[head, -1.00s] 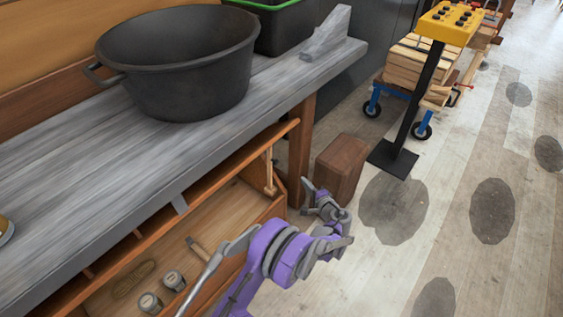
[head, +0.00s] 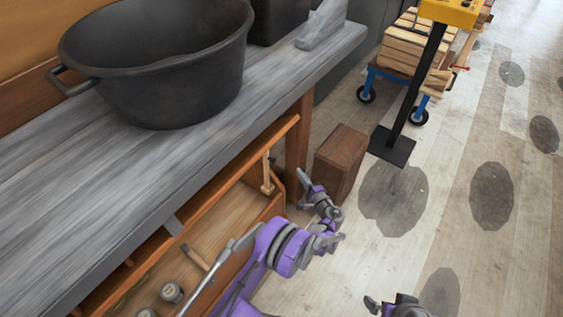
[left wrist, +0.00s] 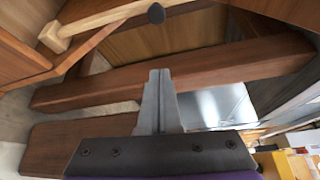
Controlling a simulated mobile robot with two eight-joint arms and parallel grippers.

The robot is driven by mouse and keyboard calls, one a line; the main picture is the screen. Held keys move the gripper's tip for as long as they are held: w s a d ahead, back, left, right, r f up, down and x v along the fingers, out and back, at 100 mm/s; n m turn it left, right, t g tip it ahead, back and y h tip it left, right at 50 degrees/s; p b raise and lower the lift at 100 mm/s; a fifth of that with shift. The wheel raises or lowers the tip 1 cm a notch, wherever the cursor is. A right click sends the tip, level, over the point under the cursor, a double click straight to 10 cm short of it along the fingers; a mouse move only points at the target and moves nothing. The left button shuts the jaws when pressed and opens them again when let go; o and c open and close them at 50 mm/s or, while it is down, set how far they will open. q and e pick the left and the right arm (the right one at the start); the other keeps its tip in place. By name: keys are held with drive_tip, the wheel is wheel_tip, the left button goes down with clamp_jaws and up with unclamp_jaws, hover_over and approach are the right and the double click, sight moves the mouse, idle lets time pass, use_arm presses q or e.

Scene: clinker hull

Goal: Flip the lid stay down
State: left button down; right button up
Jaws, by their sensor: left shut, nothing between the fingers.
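The lid stay (head: 267,172) is a short pale wooden bar. It stands nearly upright at the right end of the open wooden chest, under the raised lid (head: 225,185). In the left wrist view the pale bar (left wrist: 100,18) runs across the upper left, close to a dark round knob. My left gripper (head: 303,178) is just right of the chest's end, apart from the stay. In the left wrist view its fingers (left wrist: 159,75) are together and empty, below the stay. Part of my right gripper (head: 372,304) shows at the bottom edge; its jaws are unclear.
A grey workbench (head: 60,210) with a big black pot (head: 165,70) overhangs the chest. A brown wooden block (head: 340,160) stands on the floor beside the bench leg. A yellow-topped stand (head: 420,90) is farther back. The floor at right is open.

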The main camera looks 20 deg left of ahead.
use_arm(q)
drive_tip(key=shift+a, duration=0.1)
drive_tip(key=b+x, duration=0.1)
drive_tip(key=x, duration=0.9)
drive_tip(key=s, duration=0.1)
drive_tip(key=s+a, duration=0.2)
drive_tip(key=shift+s+r, duration=0.2)
drive_tip(key=shift+r, duration=0.2)
use_arm(e)
drive_tip(key=shift+w+f, duration=0.1)
drive_tip(key=shift+f, duration=0.65)
use_arm(q)
drive_tip(key=shift+s, duration=0.1)
